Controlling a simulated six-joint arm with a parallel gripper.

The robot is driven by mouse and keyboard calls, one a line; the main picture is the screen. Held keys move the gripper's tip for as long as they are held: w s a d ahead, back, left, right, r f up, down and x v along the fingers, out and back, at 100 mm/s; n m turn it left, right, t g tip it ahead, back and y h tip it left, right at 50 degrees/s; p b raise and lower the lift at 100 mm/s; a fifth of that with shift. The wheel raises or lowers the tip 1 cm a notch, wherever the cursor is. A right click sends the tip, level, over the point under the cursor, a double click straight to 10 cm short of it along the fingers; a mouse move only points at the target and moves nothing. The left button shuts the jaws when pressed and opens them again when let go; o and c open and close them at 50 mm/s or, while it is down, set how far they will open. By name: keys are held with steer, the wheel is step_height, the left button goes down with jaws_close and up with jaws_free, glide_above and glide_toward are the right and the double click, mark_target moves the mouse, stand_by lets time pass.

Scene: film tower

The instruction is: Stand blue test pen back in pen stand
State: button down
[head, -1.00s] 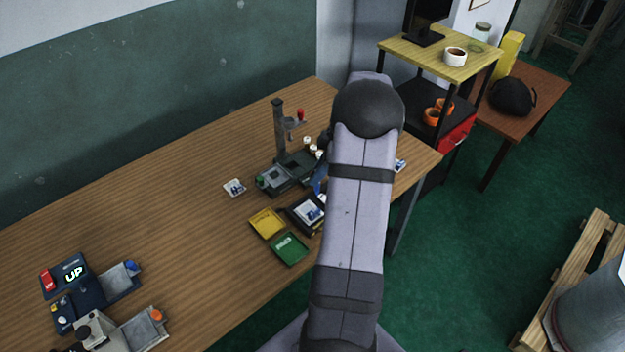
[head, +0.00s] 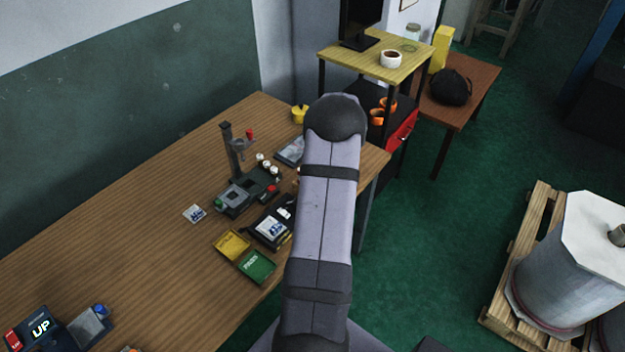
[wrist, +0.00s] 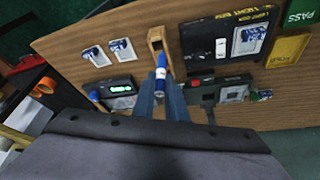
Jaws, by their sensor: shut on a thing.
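A wooden block with a dark opening, which looks like the pen stand (wrist: 155,36), is just beyond the pen's far end in that view. The pen and the block overlap or nearly meet in the picture; I cannot tell whether they touch or whether the pen is inside. In the head view my arm hides the gripper, the pen and the stand.
A black light box (wrist: 204,46) is right of the stand. A dark device with a green display (wrist: 120,88) and two picture cards (wrist: 122,50) are left. In the head view, the tower (head: 231,150), yellow tray (head: 232,246) and green tray (head: 257,267) stand nearby.

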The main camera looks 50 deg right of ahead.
steer(key=shift+w+d+r+m+g+h, duration=0.15)
steer(key=shift+d+m+g+h, duration=0.15)
steer(key=shift+m, duration=0.75)
steer(key=shift+w+d+r+m+g+h, duration=0.2)
steer(key=shift+d+m+h, duration=0.2)
steer(key=shift+m, duration=0.65)
steer(key=shift+f, duration=0.1)
steer(key=shift+f, duration=0.1)
steer(key=shift+s+f+b, duration=0.1)
steer(key=shift+f+b, duration=0.7)
steer(key=shift+f, duration=0.6)
steer(key=shift+f+b, duration=1.75)
steer(key=shift+f, duration=0.2)
steer(key=c, duration=1.2)
jaws_free()
steer(key=shift+o, duration=0.2)
